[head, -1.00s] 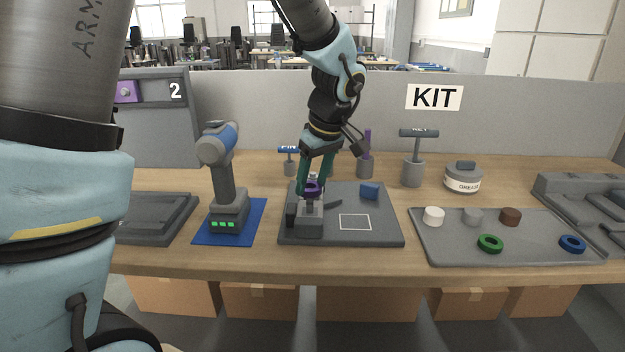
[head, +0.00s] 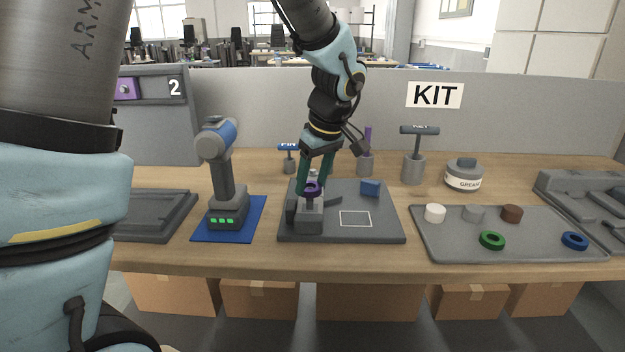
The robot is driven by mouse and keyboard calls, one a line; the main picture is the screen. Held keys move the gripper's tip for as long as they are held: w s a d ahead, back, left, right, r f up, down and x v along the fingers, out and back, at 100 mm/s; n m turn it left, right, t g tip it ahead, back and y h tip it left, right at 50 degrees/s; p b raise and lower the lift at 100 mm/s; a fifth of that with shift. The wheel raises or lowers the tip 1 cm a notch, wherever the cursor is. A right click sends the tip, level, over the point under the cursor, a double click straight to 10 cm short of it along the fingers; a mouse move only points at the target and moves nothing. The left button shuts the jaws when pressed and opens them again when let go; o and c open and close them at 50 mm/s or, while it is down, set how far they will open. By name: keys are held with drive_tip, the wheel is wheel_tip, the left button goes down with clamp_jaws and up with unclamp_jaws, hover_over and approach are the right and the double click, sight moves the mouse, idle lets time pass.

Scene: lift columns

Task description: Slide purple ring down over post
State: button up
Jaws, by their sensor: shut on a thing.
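A cordless drill (head: 225,180) stands on a blue mat at left. A tray (head: 450,245) with green and blue rings and several discs lies at right. Tool holders stand behind.

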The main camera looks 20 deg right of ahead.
drive_tip(key=shift+f+b, duration=2)
drive_tip(key=shift+b, duration=0.5)
idle(1.4)
drive_tip(key=o, duration=1.6)
drive_tip(key=shift+c, duration=0.2)
drive_tip(key=shift+r, duration=0.1)
drive_tip(key=shift+r+p, duration=0.6)
drive_tip(key=shift+r, duration=0.15)
drive_tip(key=shift+r, duration=0.2)
drive_tip(key=shift+r+p, duration=1.7)
drive_tip(key=shift+r, duration=0.8)
